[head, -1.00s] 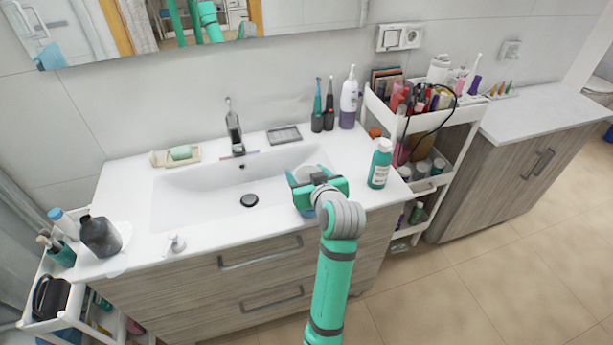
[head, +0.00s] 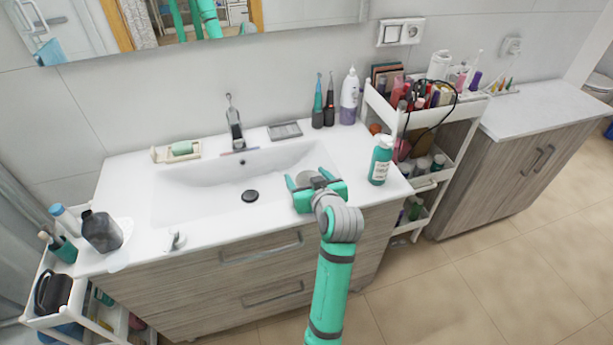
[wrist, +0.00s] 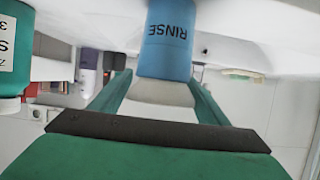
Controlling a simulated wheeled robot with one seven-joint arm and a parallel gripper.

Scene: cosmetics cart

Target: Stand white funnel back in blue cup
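The white funnel (head: 308,178) shows between my fingers in the head view, near the right front of the sink counter. In the wrist view the funnel (wrist: 162,94) is the pale flared piece at the mouth of the blue cup (wrist: 166,42), which is marked RINSE and stands on the counter. The wrist picture is upside down. The funnel appears to stand in the cup; its lower end is hidden. My gripper (head: 309,181) is open around the funnel, with fingers apart on both sides. In the head view my gripper mostly hides the cup.
A teal bottle (head: 381,160) stands close to the right of my gripper and also shows in the wrist view (wrist: 14,50). The sink basin (head: 205,195) is to the left. A white cart (head: 428,150) with cosmetics stands at the right. A dark bottle (head: 102,232) is far left.

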